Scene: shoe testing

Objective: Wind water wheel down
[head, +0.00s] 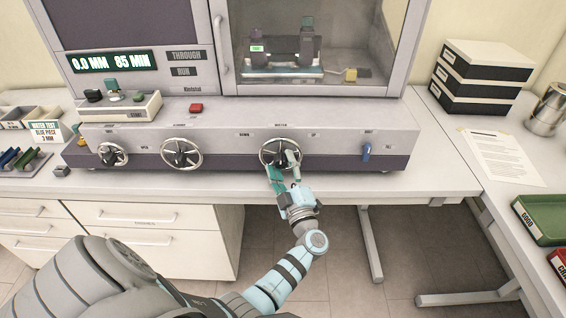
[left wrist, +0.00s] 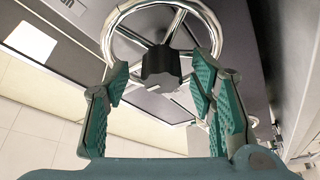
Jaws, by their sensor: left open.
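The water wheel (head: 268,153) is a chrome, spoked handwheel on the front of the machine, third from the left, with small labels DOWN and UP at its sides. My left gripper (head: 282,174) is open at the wheel's lower rim. In the left wrist view, the wheel's rim (left wrist: 112,18) arches between and beyond the green fingers (left wrist: 162,82), and its black hub (left wrist: 160,64) sits between them. I cannot tell whether a finger touches the rim. My right gripper is not in view.
Two similar wheels (head: 182,154) (head: 112,155) stand to the left, and a blue lever (head: 366,151) to the right. A display (head: 111,61) reads 0.0 MM 85 MIN. A glass-fronted chamber (head: 318,45) holds a fixture. Black-and-white boxes (head: 481,70) stand at the right.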

